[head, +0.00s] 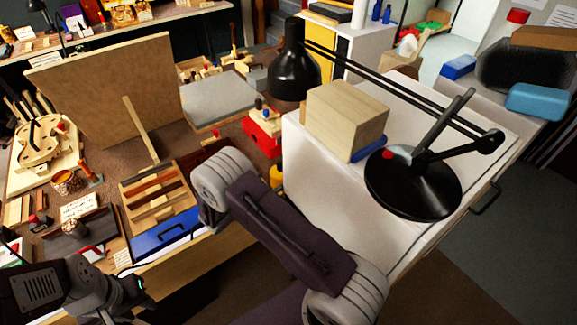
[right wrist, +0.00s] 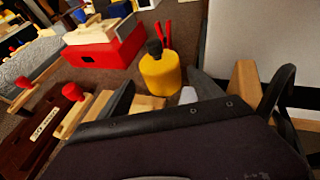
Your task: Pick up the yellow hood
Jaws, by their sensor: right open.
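The yellow hood (right wrist: 160,75) appears as a rounded yellow body with a dark knob on top, standing on the brown bench in the right wrist view. In the head view a small part of it (head: 276,176) shows beside my right arm, which hides the rest. My right gripper (right wrist: 158,98) is open and empty, its two dark fingertips pointing toward the yellow hood, one to each side in the picture; I cannot tell how far off it is. My left gripper (head: 138,292) is low at the left of the head view, apart from the hood, its jaws unclear.
A red box (head: 262,132) stands behind the yellow hood. A white cabinet (head: 305,170) rises to its right, bearing a black lamp (head: 412,184) and a wooden block (head: 346,118). A wooden rack (head: 158,200) lies to the left. Red-knobbed tools (right wrist: 72,92) lie near my right gripper.

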